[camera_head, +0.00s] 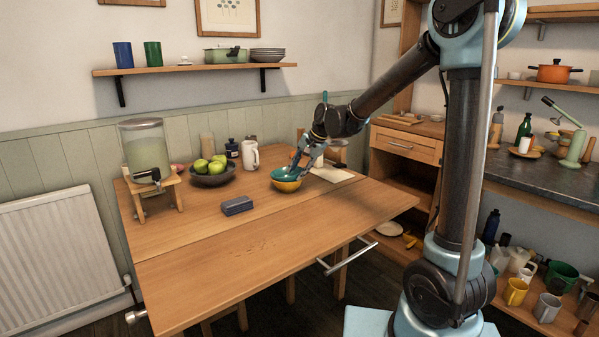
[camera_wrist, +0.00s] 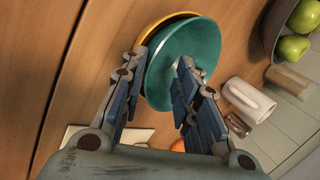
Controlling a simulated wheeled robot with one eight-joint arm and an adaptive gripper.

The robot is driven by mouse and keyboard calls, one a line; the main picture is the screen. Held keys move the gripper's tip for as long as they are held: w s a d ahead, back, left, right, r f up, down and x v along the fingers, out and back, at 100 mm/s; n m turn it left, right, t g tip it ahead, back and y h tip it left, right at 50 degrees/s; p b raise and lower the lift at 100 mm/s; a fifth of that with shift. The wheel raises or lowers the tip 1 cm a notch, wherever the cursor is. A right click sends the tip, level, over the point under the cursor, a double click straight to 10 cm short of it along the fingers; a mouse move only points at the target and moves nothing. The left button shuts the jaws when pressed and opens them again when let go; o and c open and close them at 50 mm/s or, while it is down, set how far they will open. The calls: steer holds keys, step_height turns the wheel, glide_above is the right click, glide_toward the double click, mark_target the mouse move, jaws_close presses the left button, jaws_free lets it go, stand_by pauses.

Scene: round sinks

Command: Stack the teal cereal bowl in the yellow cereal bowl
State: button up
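The teal cereal bowl (camera_head: 283,173) sits in the yellow cereal bowl (camera_head: 287,187) on the wooden table. In the wrist view, the teal bowl (camera_wrist: 204,42) covers most of the yellow bowl (camera_wrist: 150,27), whose rim shows only along one side. My gripper (camera_head: 291,172) is low at the right side of the bowls, pointing down. In the wrist view its fingers (camera_wrist: 163,75) are spread, with a gap between them; one is over the teal bowl's inside, the other near its rim. Whether a finger touches the bowl is not clear.
A dark bowl of green apples (camera_head: 212,179), a white mug (camera_head: 250,156) and a dark blue bottle (camera_head: 232,151) stand left of the bowls. A blue-grey box (camera_head: 237,206) lies nearer the front. A pale board (camera_head: 334,174) lies at right. The table's front is clear.

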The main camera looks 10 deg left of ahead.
steer(key=shift+r, duration=0.1)
steer(key=shift+r, duration=0.25)
steer(key=v, duration=1.2)
steer(key=shift+r, duration=0.25)
steer(key=s+d+f+n+h, duration=0.1)
steer(key=s+d, duration=0.2)
steer(key=d, duration=0.4)
steer(key=s+d+f, duration=0.2)
steer(key=s+d, duration=0.1)
steer(key=d, duration=0.3)
steer(key=s+d+f+n+h, duration=0.1)
steer(key=s+d+f+h, duration=0.1)
steer(key=s+d+f, duration=0.6)
steer(key=s+d+f+n+h, duration=0.2)
steer(key=s+d+f, duration=0.7)
steer(key=s+d, duration=0.5)
steer(key=shift+d, duration=0.45)
steer(key=shift+f, duration=0.1)
